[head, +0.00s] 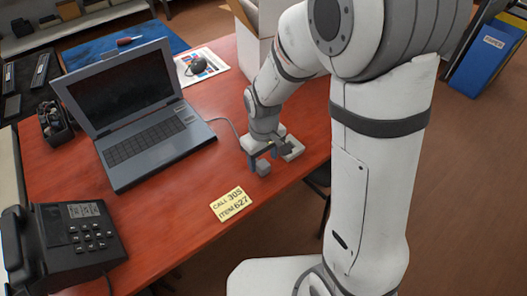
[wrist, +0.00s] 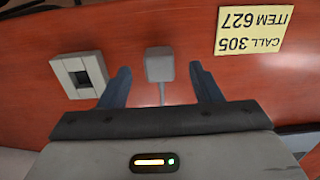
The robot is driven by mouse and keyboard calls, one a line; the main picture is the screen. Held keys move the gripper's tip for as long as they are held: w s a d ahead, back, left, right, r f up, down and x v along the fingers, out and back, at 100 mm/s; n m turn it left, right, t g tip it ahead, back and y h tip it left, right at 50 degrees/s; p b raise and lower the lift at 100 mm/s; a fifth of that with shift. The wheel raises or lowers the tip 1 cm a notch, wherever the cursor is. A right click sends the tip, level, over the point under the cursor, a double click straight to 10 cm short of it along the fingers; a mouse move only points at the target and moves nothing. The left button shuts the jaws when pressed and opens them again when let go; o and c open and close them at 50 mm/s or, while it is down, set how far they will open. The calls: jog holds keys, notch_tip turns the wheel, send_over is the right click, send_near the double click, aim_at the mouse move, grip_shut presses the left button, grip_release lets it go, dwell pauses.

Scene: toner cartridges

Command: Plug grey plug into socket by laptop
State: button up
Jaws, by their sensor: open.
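The grey plug (head: 263,169) sits on the red table below my gripper (head: 263,158). In the wrist view the plug (wrist: 160,64) lies between the two dark blue fingertips of my gripper (wrist: 160,70), with a gap on each side. Its thin cable runs back under the gripper body. My gripper is open and holds nothing. The pale socket box (head: 294,148) stands just right of the gripper in the head view, partly hidden. In the wrist view the socket (wrist: 79,74), with a dark recess, is outside the left finger. The open laptop (head: 145,115) stands to the left.
A yellow note (head: 230,204) lies in front of the plug; it also shows in the wrist view (wrist: 253,31). A black phone (head: 75,242) stands at the front left. A mouse (head: 197,65) and a white box (head: 255,40) are behind. The table's right edge is close to the socket.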

aim_at(263, 165)
notch_tip(263, 165, down, 5)
jog(key=shift+f, duration=0.1)
jog(key=shift+c, duration=0.5)
jog(key=c, duration=0.9)
jog(key=shift+r+p, duration=1.15)
jog(key=shift+r, duration=0.75)
jog(key=shift+r+p, duration=1.4)
jog(key=shift+r, duration=0.5)
jog(key=shift+w, duration=0.1)
